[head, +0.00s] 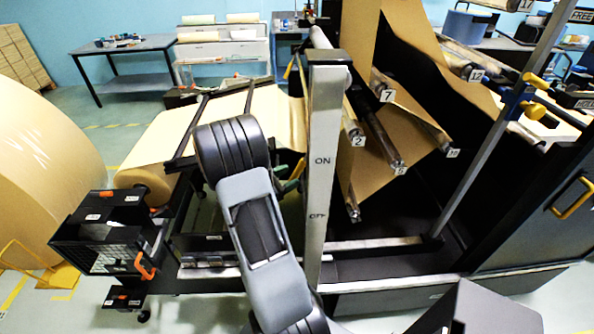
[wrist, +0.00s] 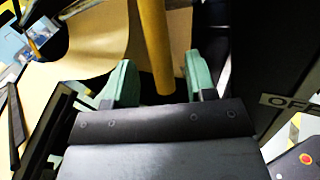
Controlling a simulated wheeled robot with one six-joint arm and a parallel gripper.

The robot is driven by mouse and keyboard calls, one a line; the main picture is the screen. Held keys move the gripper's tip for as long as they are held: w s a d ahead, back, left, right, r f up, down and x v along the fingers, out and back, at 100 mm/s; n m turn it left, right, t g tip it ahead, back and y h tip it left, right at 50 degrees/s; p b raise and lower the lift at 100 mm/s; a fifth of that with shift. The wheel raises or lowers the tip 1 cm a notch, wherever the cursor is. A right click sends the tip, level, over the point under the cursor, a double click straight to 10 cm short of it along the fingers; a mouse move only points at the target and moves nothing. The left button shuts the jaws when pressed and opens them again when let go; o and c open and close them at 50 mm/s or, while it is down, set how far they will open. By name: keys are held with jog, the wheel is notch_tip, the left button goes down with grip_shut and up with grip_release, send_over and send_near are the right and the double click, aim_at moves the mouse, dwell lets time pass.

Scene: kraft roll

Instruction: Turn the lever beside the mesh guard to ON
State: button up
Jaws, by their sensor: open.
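A grey upright post (head: 326,110) carries an ON label (head: 322,161) above an OFF label (head: 318,216) in the head view. In the wrist view, a yellow bar (wrist: 154,45), which looks like a lever handle, stands between the green fingertips of my gripper (wrist: 158,85). The jaws are open around it, with a gap on each side. In the head view, my gripper (head: 290,178) is partly hidden beside the post, behind my arm. The handle's pivot and setting are hidden. A mesh-fronted black box (head: 103,260), possibly the mesh guard, stands at lower left with an orange handle (head: 146,266).
A large kraft roll (head: 45,165) stands at left. A paper web (head: 400,90) runs over numbered rollers right of the post. A dark cabinet (head: 535,220) with a yellow handle (head: 572,198) is at right. A dark panel with an OFF label (wrist: 290,102) lies close right in the wrist view.

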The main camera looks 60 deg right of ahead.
aim_at(293, 175)
jog(key=shift+p+x, duration=0.3)
jog(key=shift+x, duration=1.5)
jog(key=shift+c, duration=0.5)
grip_shut()
